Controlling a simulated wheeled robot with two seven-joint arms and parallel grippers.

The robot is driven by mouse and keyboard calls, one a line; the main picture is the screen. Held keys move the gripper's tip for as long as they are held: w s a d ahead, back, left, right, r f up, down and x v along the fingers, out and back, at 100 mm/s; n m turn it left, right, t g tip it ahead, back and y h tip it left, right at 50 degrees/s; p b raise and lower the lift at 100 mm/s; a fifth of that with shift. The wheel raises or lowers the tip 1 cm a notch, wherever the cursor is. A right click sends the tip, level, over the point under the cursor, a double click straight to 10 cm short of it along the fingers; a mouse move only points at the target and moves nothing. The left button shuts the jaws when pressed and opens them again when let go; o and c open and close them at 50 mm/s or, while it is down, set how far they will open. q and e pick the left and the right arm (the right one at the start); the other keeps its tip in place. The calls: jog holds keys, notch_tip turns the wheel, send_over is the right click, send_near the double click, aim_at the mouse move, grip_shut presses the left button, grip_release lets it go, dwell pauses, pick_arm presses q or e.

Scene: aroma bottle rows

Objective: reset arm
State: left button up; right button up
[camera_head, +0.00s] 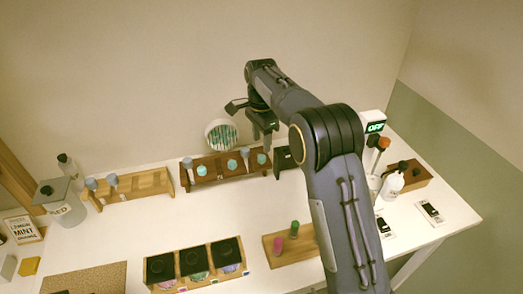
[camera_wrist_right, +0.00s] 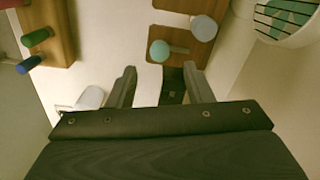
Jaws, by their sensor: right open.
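My right arm reaches in from the lower right of the head view. Its gripper (camera_head: 264,136) hangs in the air near the back wall, above the dark wooden rack (camera_head: 208,178) as seen in the picture. In the right wrist view the two fingers (camera_wrist_right: 162,90) stand apart with nothing between them. Beyond them that view shows part of a wooden rack (camera_wrist_right: 177,42) with a teal round top (camera_wrist_right: 160,50) and a grey-blue round top (camera_wrist_right: 203,28). My left gripper is in neither view.
A light wooden rack (camera_head: 148,186) and a large bottle (camera_head: 64,208) stand left. Black-lidded boxes (camera_head: 194,262) sit at the front. A board (camera_head: 270,243) with coloured pegs, a white bottle (camera_head: 392,186) and an "OFF" display (camera_head: 375,127) are right. White table is clear mid-left.

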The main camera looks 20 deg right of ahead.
notch_tip(320, 180, up, 2)
dwell(0.5)
jog(key=shift+d, duration=0.1)
jog(key=s+d+r+n+t+y+b, duration=0.1)
jog(key=s+d+r+n+y, duration=0.2)
jog(key=s, duration=0.5)
jog(key=s+d+r+n+t+y+b, duration=0.15)
jog(key=s+d, duration=0.25)
jog(key=s, duration=0.5)
jog(key=s+a+f+n+t, duration=0.1)
jog(key=s+f+n, duration=0.3)
jog(key=s, duration=0.6)
jog(key=s+a+f+n+t, duration=0.2)
jog(key=s+a+f+n, duration=0.1)
jog(key=s, duration=0.8)
jog(key=shift+a+f+n+h+b, duration=0.4)
jog(key=shift+a+n, duration=0.25)
jog(key=shift+n, duration=0.3)
